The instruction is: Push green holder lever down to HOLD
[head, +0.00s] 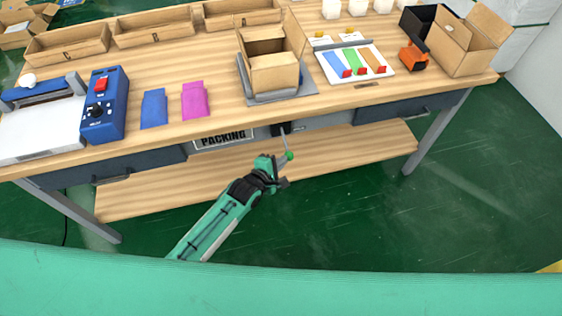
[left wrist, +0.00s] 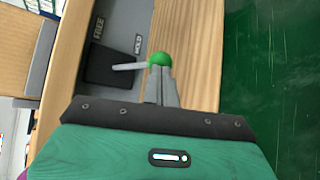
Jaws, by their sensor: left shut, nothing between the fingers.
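The holder lever (head: 284,140) is a thin pale rod with a green knob (head: 290,155) on the front of the packing table. In the left wrist view the rod (left wrist: 131,66) runs from a black block (left wrist: 105,64) to the green knob (left wrist: 160,59). The labels FREE (left wrist: 98,28) and HOLD (left wrist: 138,43) are on the grey panel; the knob lies on the HOLD side. My left gripper (left wrist: 162,80) is shut and empty, its fingertips right at the knob; I cannot tell whether they touch. My right gripper is out of view.
The open carton (head: 272,72) stands on a grey fixture above the lever. A PACKING sign (head: 223,138) is left of the lever. The wooden lower shelf (head: 150,195) runs below. The green floor in front of the table is clear.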

